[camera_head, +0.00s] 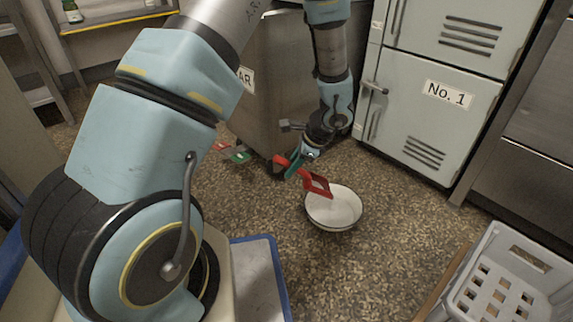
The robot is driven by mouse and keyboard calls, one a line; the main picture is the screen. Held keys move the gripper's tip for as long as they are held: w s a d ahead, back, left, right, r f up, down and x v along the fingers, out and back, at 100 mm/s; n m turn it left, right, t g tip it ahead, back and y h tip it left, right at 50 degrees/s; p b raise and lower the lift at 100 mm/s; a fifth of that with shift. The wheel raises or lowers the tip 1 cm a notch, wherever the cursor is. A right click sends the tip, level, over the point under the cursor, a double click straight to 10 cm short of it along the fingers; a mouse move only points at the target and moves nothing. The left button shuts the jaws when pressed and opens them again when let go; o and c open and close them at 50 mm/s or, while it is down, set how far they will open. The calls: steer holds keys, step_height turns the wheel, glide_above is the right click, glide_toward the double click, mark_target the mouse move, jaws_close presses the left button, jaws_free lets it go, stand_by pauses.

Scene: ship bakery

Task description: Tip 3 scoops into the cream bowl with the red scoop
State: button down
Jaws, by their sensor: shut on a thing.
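The red scoop (317,184) is in my gripper (298,160), which is shut on its handle. The scoop's head is above the far left rim of the cream bowl (348,222). The bowl is round and pale and stands on the speckled floor. Its visible inside looks pale, and I cannot tell whether anything lies in it. I cannot tell how full the scoop is. My gripper's fingers are small and partly hidden by the handle.
Red and green items (238,155) lie left of my gripper, by a metal bin (268,85). A grey cabinet marked No. 1 (425,105) stands behind the bowl. A grey crate (520,275) is at the lower right. The floor in front of the bowl is clear.

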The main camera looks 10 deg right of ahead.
steer(key=shift+s+d+r+t+y+p, duration=0.15)
steer(key=shift+d+r+y+p, duration=0.35)
steer(key=shift+d+p, duration=0.25)
steer(key=shift+s+d+r+t+y+p, duration=0.1)
steer(key=shift+d+r+y+p, duration=0.25)
steer(key=shift+d+y+p, duration=0.25)
steer(key=shift+s+d+r+t+y+p, duration=0.15)
steer(key=shift+d+r+y+p, duration=0.3)
steer(key=shift+d+p, duration=0.35)
steer(key=shift+s+d+r+m+y+p, duration=0.15)
steer(key=shift+d+r+y, duration=0.2)
steer(key=shift+d, duration=0.2)
steer(key=shift+d+r+m+y+p, duration=0.15)
steer(key=shift+d+r+y, duration=0.1)
steer(key=shift+d+y, duration=0.25)
steer(key=shift+s+d+r+y+p, duration=0.15)
steer(key=shift+d+r+y, duration=0.15)
steer(key=shift+d, duration=0.35)
steer(key=shift+r+n+g+h+p, duration=0.2)
steer(key=shift+r+h+p, duration=1)
steer(key=shift+p, duration=0.75)
steer(key=shift+r+n+g+h+p, duration=0.2)
steer(key=shift+r+h+p, duration=0.7)
steer(key=shift+h+p, duration=0.85)
steer(key=shift+y, duration=0.25)
